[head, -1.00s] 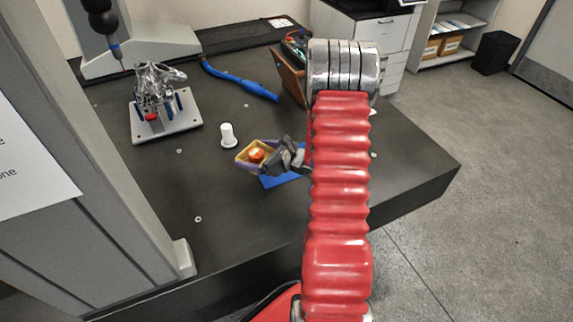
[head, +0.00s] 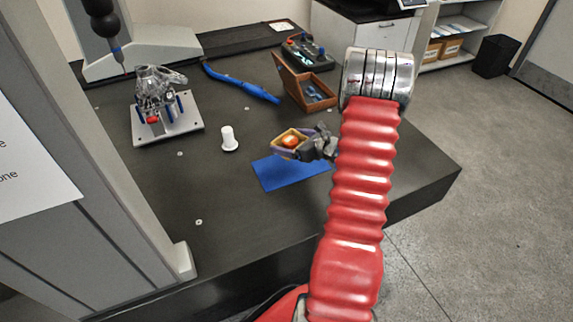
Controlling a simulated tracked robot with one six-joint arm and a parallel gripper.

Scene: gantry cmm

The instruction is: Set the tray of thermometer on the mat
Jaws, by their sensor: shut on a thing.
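My gripper (head: 309,147) is shut on a small tray (head: 279,137) with yellowish inner walls and a purple outer side. An orange rounded thing (head: 291,141), which I take for the thermometer, sits in the tray. The blue mat (head: 283,174) lies flat on the dark table. The tray shows over the mat's far edge and seems to be above the table; its exact height is hard to tell. My red arm hides the area right of the gripper and may cover the mat's right end.
A white cylinder (head: 229,139) stands left of the mat. A metal part on a plate (head: 167,118) is further left. A blue tool (head: 240,85) and an open brown wooden box (head: 301,88) lie behind. The dark table (head: 225,195) is clear in front of the mat.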

